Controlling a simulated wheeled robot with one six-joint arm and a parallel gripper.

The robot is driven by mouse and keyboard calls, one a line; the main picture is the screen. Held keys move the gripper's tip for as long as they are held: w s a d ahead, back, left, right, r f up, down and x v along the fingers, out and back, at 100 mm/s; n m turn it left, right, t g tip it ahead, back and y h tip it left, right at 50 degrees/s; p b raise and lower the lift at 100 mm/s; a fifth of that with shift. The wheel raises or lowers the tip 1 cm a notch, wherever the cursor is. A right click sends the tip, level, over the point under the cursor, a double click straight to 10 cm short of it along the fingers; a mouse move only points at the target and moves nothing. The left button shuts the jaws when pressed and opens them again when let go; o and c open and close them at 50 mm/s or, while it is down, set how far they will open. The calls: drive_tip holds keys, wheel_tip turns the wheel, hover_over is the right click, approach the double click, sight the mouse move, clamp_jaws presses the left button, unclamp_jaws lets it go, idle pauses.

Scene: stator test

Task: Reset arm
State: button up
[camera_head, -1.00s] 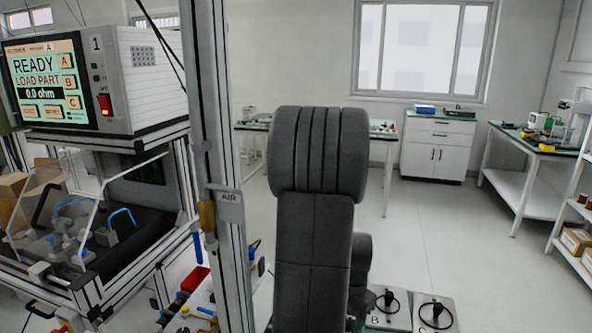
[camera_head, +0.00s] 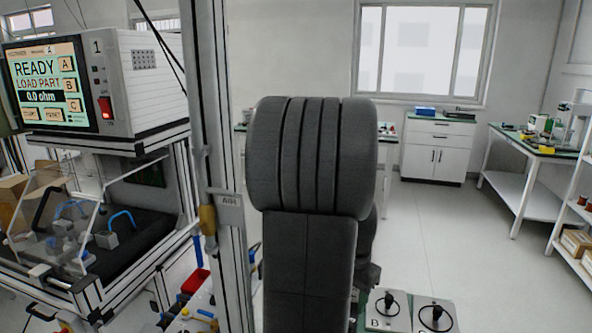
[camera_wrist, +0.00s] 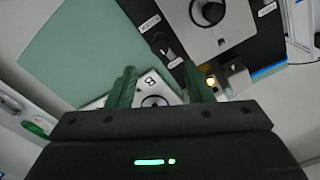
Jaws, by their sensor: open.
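My gripper (camera_wrist: 160,90) shows in the wrist view with its two green fingers apart and nothing between them. Beyond the fingers lies a light plate marked B (camera_wrist: 150,86) with a dark round part on it, partly hidden by the fingers and the gripper body. In the head view my dark grey arm fills the middle and hides the gripper. Plate B (camera_head: 388,310) also shows there at the bottom, right of my arm, with a black handled part on it.
The test station (camera_head: 95,85) at left reads READY, LOAD PART, 0.0 ohm. A metal post (camera_head: 212,120) stands close to my arm's left. A second plate (camera_head: 434,316) lies beside plate B. A red bin (camera_head: 196,281) is low at left. The floor (camera_head: 450,230) at right is open.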

wheel_tip(320, 180, up, 6)
drive_tip(key=f, duration=0.1)
wheel_tip(320, 180, down, 13)
drive_tip(key=shift+s+f+b, duration=0.1)
drive_tip(key=shift+f+b, duration=0.1)
drive_tip(key=shift+b, duration=0.1)
drive_tip(key=shift+f, duration=0.15)
drive_tip(key=n, duration=0.5)
drive_tip(key=n+p, duration=0.1)
drive_tip(key=n, duration=0.7)
drive_tip(key=n+p, duration=0.1)
drive_tip(key=n, duration=0.3)
drive_tip(key=shift+r, duration=0.7)
